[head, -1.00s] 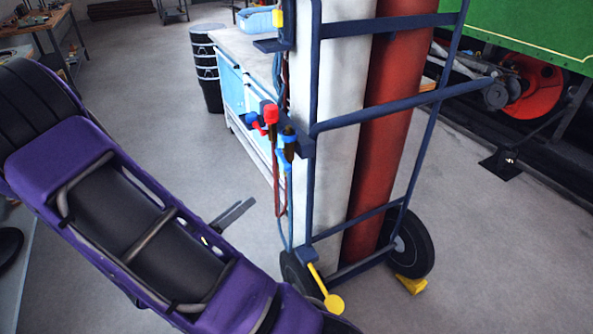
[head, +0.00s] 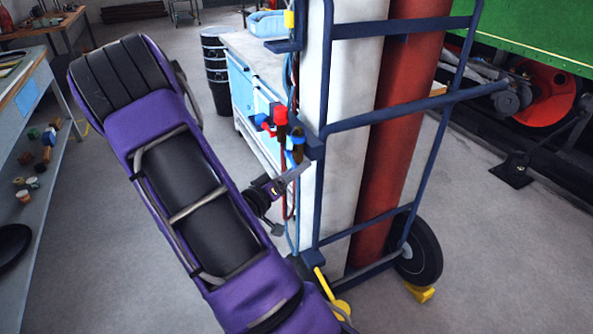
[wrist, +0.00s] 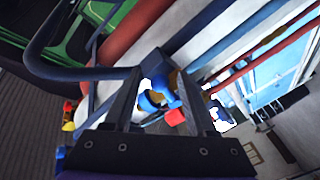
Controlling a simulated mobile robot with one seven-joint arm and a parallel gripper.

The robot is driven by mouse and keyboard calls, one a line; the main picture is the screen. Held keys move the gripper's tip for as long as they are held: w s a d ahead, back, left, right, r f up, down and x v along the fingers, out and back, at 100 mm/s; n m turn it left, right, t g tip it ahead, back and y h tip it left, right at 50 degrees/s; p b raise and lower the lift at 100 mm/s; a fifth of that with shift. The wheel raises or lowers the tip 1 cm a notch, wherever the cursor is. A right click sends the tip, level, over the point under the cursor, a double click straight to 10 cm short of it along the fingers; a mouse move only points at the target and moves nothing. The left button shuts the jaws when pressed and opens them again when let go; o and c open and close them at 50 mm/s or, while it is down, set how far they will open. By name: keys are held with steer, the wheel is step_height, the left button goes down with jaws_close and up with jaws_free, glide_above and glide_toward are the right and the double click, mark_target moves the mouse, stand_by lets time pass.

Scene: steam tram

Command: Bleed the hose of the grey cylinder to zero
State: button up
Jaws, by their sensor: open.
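The pale grey cylinder (head: 343,170) stands upright in a blue-framed trolley (head: 400,28), left of a red cylinder (head: 398,110). Fittings with a red knob (head: 280,116) and a blue knob (head: 298,141) sit on the trolley's left side. A blue hose (head: 290,228) and a red hose hang below; I cannot tell which cylinder each serves. My gripper (head: 299,169) is open, just below the knobs. In the wrist view, a blue fitting (wrist: 162,88) and a red knob (wrist: 174,117) show between its fingers; contact is unclear. No gauge is readable.
The trolley has dark wheels (head: 419,255) and a yellow chock (head: 420,293). A workbench (head: 25,75) is at left. A green machine (head: 535,35) is at right.

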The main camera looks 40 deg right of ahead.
steer(key=shift+d, duration=0.3)
jaws_close()
